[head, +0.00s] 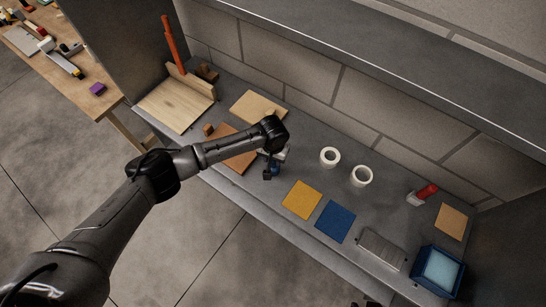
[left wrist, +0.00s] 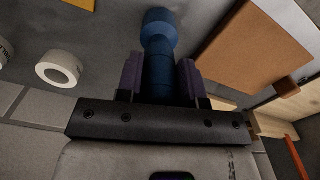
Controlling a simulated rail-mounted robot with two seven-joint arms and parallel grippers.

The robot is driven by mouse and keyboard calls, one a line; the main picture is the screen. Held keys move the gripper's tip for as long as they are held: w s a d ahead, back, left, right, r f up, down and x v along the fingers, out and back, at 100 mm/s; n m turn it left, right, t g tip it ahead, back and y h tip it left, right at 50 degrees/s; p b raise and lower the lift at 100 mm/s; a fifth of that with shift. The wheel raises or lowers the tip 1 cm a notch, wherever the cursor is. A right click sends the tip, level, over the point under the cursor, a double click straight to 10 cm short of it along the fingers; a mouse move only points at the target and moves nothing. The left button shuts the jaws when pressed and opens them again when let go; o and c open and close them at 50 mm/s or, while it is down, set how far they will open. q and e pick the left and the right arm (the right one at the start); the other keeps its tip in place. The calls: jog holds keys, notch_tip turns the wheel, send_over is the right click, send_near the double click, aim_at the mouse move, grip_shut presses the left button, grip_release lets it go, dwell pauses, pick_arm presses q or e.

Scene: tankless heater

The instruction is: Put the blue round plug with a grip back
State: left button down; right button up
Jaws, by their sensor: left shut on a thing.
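My left gripper (head: 270,172) is over the grey bench, near the front edge of the brown board. It is shut on the blue round plug (head: 275,169), which is small and partly hidden by the gripper in the head view. In the left wrist view the blue plug (left wrist: 158,40) sits between the two purple finger pads of the left gripper (left wrist: 159,78), and its wider round end points away from the gripper. I cannot make out a seat for the plug. My right gripper does not show.
On the grey bench (head: 400,225) lie a brown board (head: 236,160), two white rings (head: 330,156) (head: 361,175), a yellow square (head: 302,200) and a blue square (head: 335,221). A blue bin (head: 425,278) and a red-handled item (head: 427,191) stand at the right. The wall rises behind.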

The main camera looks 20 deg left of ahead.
pick_arm(q)
jog(key=shift+f, duration=0.5)
jog(key=c, duration=0.7)
grip_release()
notch_tip(320, 180, up, 14)
jog(key=shift+f+p, duration=0.1)
jog(key=shift+p, duration=0.25)
dwell(0.4)
